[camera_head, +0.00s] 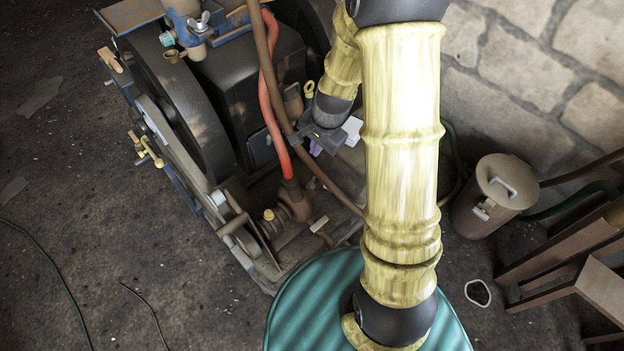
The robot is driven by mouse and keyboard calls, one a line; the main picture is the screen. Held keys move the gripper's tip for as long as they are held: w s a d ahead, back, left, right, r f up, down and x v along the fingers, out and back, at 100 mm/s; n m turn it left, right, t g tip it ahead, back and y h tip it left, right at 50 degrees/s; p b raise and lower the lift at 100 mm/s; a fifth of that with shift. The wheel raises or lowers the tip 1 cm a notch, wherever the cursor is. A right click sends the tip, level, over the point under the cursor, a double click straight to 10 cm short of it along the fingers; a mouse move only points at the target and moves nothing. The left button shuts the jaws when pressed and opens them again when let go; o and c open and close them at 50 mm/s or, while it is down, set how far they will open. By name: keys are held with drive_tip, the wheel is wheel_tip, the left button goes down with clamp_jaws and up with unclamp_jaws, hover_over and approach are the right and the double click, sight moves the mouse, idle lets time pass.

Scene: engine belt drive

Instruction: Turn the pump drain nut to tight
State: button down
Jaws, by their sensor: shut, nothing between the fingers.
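A red hose (272,100) runs down to a brown pump-like body (294,202) low on the engine. A small yellowish round fitting (269,214) sits on its left, and a small brown handle-like piece (319,224) lies to its right. I cannot tell which part is the drain nut; it may be hidden or too small. My gripper (314,143) is shut and empty, above and behind the pump body and right of the red hose. My arm hides part of the engine's right side. A pale label or card and a purple bit show beside my gripper.
The dark engine block (235,85) and its large wheel (180,110) stand at upper left. A brown pipe (318,170) runs diagonally close to my gripper. A lidded canister (495,195) and a wooden stool (570,265) stand at right by the stone wall (535,90). The left floor is mostly open.

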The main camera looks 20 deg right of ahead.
drive_tip(key=s+r+n+h, duration=0.1)
drive_tip(key=s+r+n, duration=0.9)
drive_tip(key=s, duration=0.3)
drive_tip(key=shift+n, duration=0.3)
